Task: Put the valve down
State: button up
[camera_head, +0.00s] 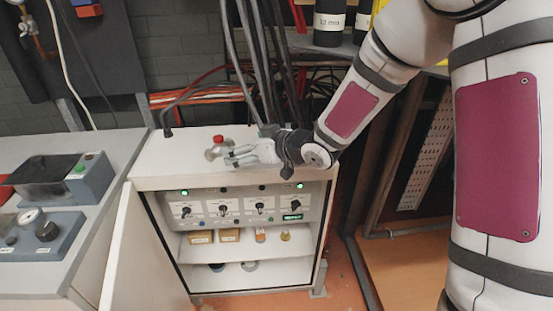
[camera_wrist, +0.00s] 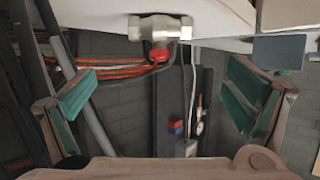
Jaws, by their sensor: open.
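The valve (camera_head: 214,153) is a silver metal fitting with a red knob on top. It stands upright on the white top of the cabinet (camera_head: 170,165), near its middle. My gripper (camera_head: 236,156) is just to its right in the head view, low over the cabinet top, with its fingers pointing at the valve. In the wrist view, which is upside down, the valve (camera_wrist: 160,29) shows beyond and between the spread fingers. My gripper (camera_wrist: 162,88) is open, its green pads wide apart, and neither pad touches the valve.
The cabinet's front is open, showing a control panel (camera_head: 240,207) and shelves with small items. Black cables (camera_head: 262,70) rise behind my gripper. A grey bench with instruments (camera_head: 60,185) stands at the left. The cabinet top left of the valve is clear.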

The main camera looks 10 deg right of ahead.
jog(key=s+d+r+m+g+h, duration=0.1)
jog(key=s+d+r+m+h, duration=0.1)
jog(key=s+d+r+h, duration=0.3)
jog(key=s+d+r+m+h, duration=0.1)
jog(key=s+d+h, duration=0.1)
jog(key=s+d, duration=0.35)
jog(key=s+d+r+m+g+h, duration=0.1)
jog(key=s+d+r+m+h, duration=0.15)
jog(key=d, duration=0.45)
jog(key=s+d+r+m+g, duration=0.1)
jog(key=s+m+g, duration=0.2)
jog(key=s, duration=2.5)
jog(key=g, duration=0.2)
jog(key=shift+d+g, duration=0.2)
jog(key=shift+g, duration=0.2)
jog(key=shift+r+y, duration=0.15)
jog(key=shift+y, duration=0.1)
